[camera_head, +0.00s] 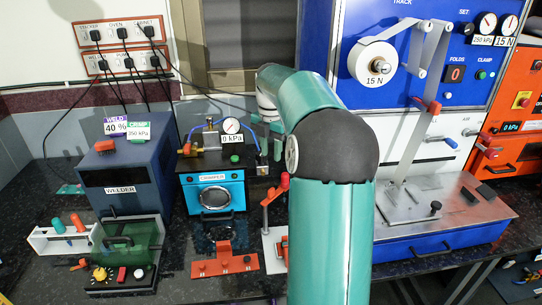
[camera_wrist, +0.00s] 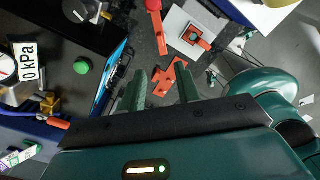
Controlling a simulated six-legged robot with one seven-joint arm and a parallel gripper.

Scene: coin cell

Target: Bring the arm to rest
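My arm (camera_head: 330,225) is teal with a black elbow. It rises through the middle of the head view, bends, and reaches back to the upper left. My gripper is largely hidden behind the arm in the head view, to the right of the crimper (camera_head: 213,180). In the wrist view my gripper (camera_wrist: 162,82) has its two green fingers apart with nothing held between them. An orange bracket (camera_wrist: 176,78) lies on the dark bench beyond the fingers, apart from them.
The welder (camera_head: 128,177) stands left of the crimper. A blue machine with a steel bed (camera_head: 455,205) stands at the right. A small press with a red-knobbed lever (camera_head: 283,182) stands close to my arm. A gauge (camera_head: 231,126) sits above the crimper.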

